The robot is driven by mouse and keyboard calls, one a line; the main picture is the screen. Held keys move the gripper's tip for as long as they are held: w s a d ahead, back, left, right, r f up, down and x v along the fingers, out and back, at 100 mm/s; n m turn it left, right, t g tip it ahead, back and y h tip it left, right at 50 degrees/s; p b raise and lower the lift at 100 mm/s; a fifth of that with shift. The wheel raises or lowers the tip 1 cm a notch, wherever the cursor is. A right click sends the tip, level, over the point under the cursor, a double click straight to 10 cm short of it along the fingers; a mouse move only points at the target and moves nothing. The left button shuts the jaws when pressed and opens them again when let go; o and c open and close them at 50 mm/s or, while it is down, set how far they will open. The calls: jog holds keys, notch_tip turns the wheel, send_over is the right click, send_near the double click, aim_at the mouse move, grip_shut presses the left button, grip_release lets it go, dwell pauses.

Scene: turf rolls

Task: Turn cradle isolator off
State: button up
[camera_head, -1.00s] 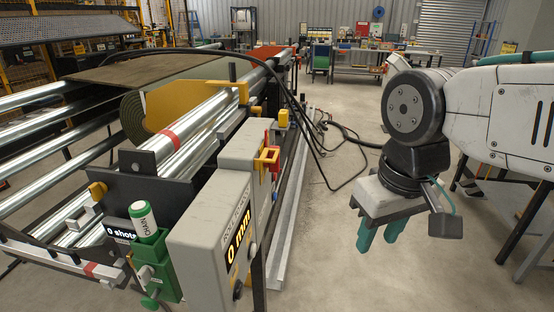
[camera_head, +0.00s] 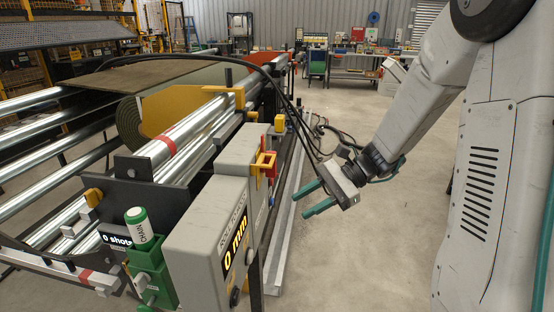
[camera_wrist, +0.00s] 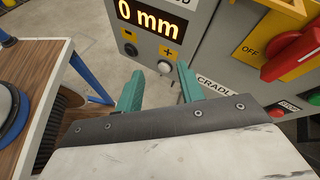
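The cradle isolator is a red rotary handle (camera_wrist: 293,52) on a yellow plate (camera_wrist: 268,40), at the right of the wrist view. The plate reads OFF beside the handle, and a label below starts with CRADLE (camera_wrist: 215,84). In the head view the yellow plate and red handle (camera_head: 271,167) are on the right side of the grey control box. My gripper (camera_head: 305,200) has teal fingers, apart and empty, to the right of the box. In the wrist view its fingers (camera_wrist: 160,88) point towards the box, left of the isolator. The handle's exact position is hard to tell.
The grey box (camera_head: 207,235) shows 0 mm, with knobs below the display. Red and green buttons (camera_wrist: 290,106) are below the isolator. A green holder (camera_head: 150,268) with a CHAIN canister stands left of the box. Black cables hang behind my gripper. Clear floor lies to the right.

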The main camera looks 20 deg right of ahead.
jog(key=w+d+r+m+t+y, duration=0.1)
jog(key=w+d+r+m+t, duration=0.1)
jog(key=w+d+m+t, duration=0.3)
jog(key=w+r+m+t+y, duration=0.1)
jog(key=w+m+t+y, duration=0.2)
jog(key=w, duration=0.4)
jog(key=w+a+h, duration=0.1)
jog(key=w+a, duration=0.3)
jog(key=a, duration=0.2)
jog(key=shift+a+r+m, duration=0.15)
jog(key=shift+a+m, duration=0.2)
jog(key=shift+m, duration=0.05)
jog(key=shift+w, duration=0.1)
grip_shut()
